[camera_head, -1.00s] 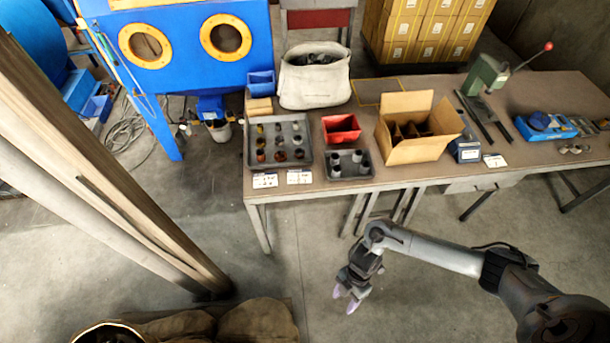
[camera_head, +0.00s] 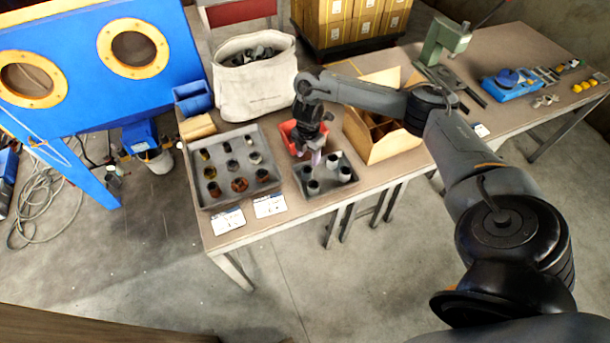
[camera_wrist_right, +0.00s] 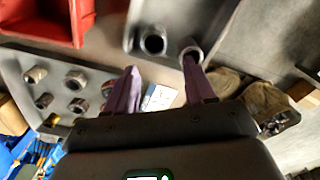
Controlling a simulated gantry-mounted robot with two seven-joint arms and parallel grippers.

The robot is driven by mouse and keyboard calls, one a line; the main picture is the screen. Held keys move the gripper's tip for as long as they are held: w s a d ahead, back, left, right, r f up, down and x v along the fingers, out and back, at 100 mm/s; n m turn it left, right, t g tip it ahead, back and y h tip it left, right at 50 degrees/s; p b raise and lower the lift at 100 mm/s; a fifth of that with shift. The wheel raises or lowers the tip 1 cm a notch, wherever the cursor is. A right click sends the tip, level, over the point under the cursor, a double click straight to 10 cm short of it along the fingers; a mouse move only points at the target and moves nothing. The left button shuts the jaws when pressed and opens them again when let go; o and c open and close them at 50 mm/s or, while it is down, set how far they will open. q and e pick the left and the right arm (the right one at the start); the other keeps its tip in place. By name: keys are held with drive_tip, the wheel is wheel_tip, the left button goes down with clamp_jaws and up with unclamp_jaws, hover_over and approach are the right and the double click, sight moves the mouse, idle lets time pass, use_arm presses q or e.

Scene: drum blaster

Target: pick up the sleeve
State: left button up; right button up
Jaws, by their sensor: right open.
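Grey hollow sleeves stand upright in the small dark tray (camera_head: 328,205) near the table's front edge. One is a left front sleeve (camera_head: 313,188), another a right sleeve (camera_head: 345,174). My right gripper (camera_head: 317,160) is over the back of this tray, beside the red bin, and hides part of it. In the right wrist view the purple fingers (camera_wrist_right: 162,70) are apart with nothing between them. A sleeve (camera_wrist_right: 153,43) shows beyond the gap; another sleeve (camera_wrist_right: 190,49) appears at the right fingertip, contact unclear. My left gripper is out of view.
A larger grey tray (camera_head: 203,200) with several rusty and coloured rings stands left. The red bin (camera_head: 287,133) is behind the small tray, and an open cardboard box (camera_head: 388,148) is right of it. A white sack (camera_head: 255,98) stands behind. Label cards lie in front.

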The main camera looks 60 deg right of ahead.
hover_over(306, 170)
drive_tip(key=s+a, duration=0.1)
drive_tip(key=a, duration=0.1)
drive_tip(key=shift+d+f+b, duration=0.15)
drive_tip(key=shift+f+b, duration=0.25)
drive_tip(key=shift+f, duration=2.35)
drive_tip(key=shift+f+b, duration=0.35)
drive_tip(key=shift+f, duration=2)
drive_tip(key=c, duration=0.9)
